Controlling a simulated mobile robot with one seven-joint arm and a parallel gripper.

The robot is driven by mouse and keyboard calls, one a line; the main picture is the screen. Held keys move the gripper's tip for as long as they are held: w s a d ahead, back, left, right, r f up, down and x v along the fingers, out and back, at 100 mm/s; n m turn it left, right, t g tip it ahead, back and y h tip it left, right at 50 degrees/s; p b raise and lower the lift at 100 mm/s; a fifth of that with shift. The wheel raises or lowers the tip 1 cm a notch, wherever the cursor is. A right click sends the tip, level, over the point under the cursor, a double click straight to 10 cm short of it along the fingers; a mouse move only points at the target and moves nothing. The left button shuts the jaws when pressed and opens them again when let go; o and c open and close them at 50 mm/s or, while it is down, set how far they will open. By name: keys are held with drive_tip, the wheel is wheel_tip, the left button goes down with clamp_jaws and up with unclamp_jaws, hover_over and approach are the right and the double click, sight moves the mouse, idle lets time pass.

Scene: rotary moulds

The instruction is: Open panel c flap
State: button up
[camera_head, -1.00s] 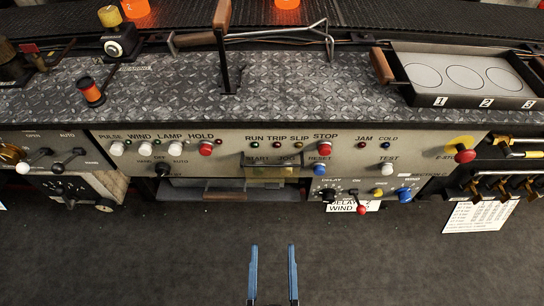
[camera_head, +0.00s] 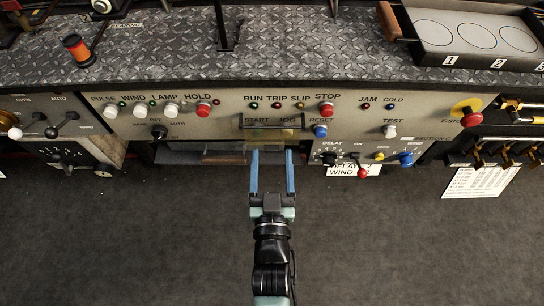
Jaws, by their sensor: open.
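The control panel (camera_head: 225,118) is a pale plate with labelled knobs and lamps. At its lower middle a dark bar-shaped frame (camera_head: 241,124) crosses the START and JOG labels, and a dull brass-toned plate (camera_head: 262,144) hangs just under it. I cannot tell for sure which part is the panel c flap; this barred plate looks most like it. My gripper (camera_head: 271,154) has two blue fingers, open and empty, pointing at the plate from below. The fingertips reach its lower edge in the picture. I cannot tell whether they touch it, and they partly cover the area beneath.
A red STOP knob (camera_head: 326,110) and blue RESET knob (camera_head: 320,131) lie right of the barred plate. The DELAY box (camera_head: 340,146) with a red-tipped lever (camera_head: 362,173) hangs lower right. An open recess (camera_head: 200,153) lies lower left. The dark floor (camera_head: 130,240) is clear.

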drive_tip(key=shift+w, duration=0.4)
drive_tip(key=shift+c, duration=0.2)
clamp_jaws()
idle(1.1)
